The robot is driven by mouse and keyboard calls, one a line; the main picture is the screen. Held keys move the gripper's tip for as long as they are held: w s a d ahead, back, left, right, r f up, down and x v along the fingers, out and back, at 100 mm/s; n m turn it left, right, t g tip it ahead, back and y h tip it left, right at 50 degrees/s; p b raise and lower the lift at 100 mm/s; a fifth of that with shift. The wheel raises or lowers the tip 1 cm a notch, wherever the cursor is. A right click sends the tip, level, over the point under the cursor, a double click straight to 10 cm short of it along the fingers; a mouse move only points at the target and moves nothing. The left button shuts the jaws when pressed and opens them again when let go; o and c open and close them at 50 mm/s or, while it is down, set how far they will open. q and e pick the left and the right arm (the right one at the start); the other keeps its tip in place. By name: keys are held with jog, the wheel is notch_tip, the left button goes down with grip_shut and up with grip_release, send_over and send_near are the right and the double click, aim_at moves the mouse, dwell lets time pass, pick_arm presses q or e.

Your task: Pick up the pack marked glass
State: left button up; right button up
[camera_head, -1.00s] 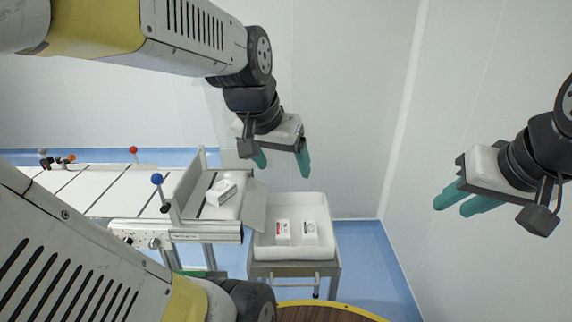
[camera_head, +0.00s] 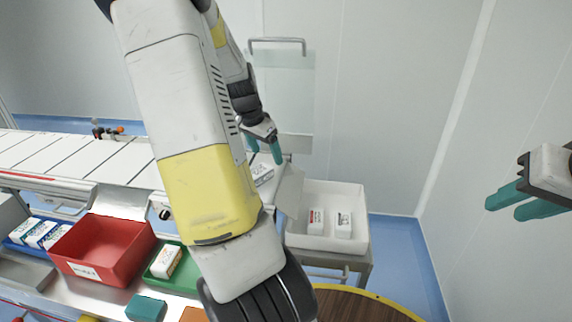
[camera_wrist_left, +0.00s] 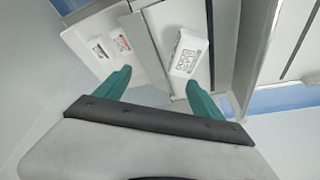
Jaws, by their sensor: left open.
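I cannot read "glass" on any pack. One white pack (camera_head: 262,172) lies on the conveyor's end, partly hidden by my left arm. In the left wrist view this pack (camera_wrist_left: 189,53) shows black printed symbols. Two more white packs lie in the white bin: one with a red mark (camera_head: 316,221) and one with a dark mark (camera_head: 344,226). My left gripper (camera_head: 265,157) is open and empty, above the conveyor's end. In the wrist view the conveyor pack appears beyond and between its fingertips (camera_wrist_left: 158,85). My right gripper (camera_head: 508,202) hangs at the right, away from the packs.
The white bin (camera_head: 358,200) stands right of the conveyor (camera_head: 70,155). A red bin (camera_head: 100,245), a green tray (camera_head: 185,278) holding a pack (camera_head: 166,261), and a blue tray with several packs (camera_head: 35,232) are at lower left. A teal block (camera_head: 146,307) lies in front.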

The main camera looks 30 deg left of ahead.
pick_arm(q)
send_near(258, 170)
jog(key=x, duration=0.3)
jog(key=shift+s+a, duration=0.2)
jog(key=shift+s, duration=0.05)
jog(key=shift+w+a+f+h, duration=0.1)
jog(key=shift+f+h, duration=0.2)
jog(key=x, duration=0.6)
jog(key=shift+w+f, duration=0.1)
jog(key=shift+w, duration=0.15)
jog(key=shift+w+f, duration=0.15)
jog(key=shift+f, duration=0.25)
jog(key=shift+f, duration=0.2)
jog(key=c, duration=1.6)
